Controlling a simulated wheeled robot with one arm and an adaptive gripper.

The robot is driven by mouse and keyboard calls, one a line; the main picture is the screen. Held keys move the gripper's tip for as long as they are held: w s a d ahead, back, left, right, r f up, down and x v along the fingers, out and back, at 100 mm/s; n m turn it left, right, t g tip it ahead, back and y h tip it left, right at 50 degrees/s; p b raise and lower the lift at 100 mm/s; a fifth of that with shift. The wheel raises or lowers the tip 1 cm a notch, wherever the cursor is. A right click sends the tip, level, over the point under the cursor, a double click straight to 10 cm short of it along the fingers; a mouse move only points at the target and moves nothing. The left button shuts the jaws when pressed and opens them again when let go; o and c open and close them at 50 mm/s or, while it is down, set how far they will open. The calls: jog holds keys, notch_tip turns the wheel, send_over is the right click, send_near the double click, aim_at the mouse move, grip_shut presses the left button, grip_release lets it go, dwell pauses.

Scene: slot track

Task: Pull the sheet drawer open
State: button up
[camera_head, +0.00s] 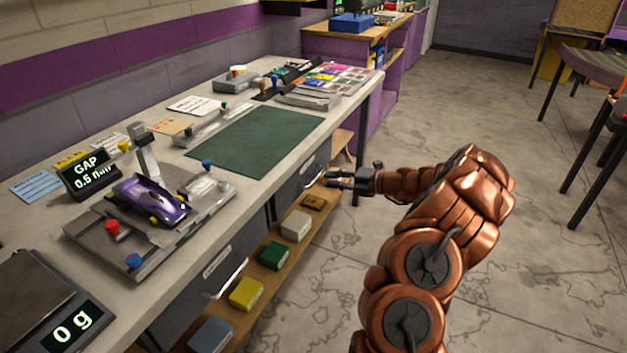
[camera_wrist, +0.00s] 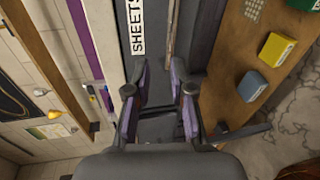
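The sheet drawer (camera_wrist: 152,50) shows in the wrist view as a dark front with a white "SHEETS" label (camera_wrist: 137,28). A thin bar handle (camera_wrist: 170,36) runs beside the label. My gripper (camera_wrist: 162,82) is open and empty, its two fingers apart below the near end of the handle; I cannot tell whether they touch it. In the head view my gripper (camera_head: 338,178) is just right of the far drawer front (camera_head: 290,195) under the bench. That drawer looks shut. Its label is too small to read there.
A nearer drawer (camera_head: 195,295) with its own handle is in the same bench. Several small boxes, including yellow (camera_head: 246,293) and green (camera_head: 275,255), stand on a low wooden shelf (camera_head: 262,308) below. The bench top holds a green mat (camera_head: 258,140). Floor to the right is open.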

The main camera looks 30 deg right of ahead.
aim_at(317, 176)
jog(key=shift+m+h, duration=0.4)
jog(key=shift+m, duration=0.2)
jog(key=shift+w+a+f, duration=0.35)
jog(key=shift+w+f, duration=0.1)
jog(key=shift+w, duration=0.65)
jog(key=shift+w+a+f, duration=0.3)
jog(key=shift+w+f, duration=0.15)
jog(key=shift+w, duration=0.6)
jog(key=shift+w+a+f, duration=0.35)
jog(key=shift+w+f, duration=0.1)
jog(key=shift+w, duration=0.65)
jog(key=shift+c, duration=0.4)
grip_shut()
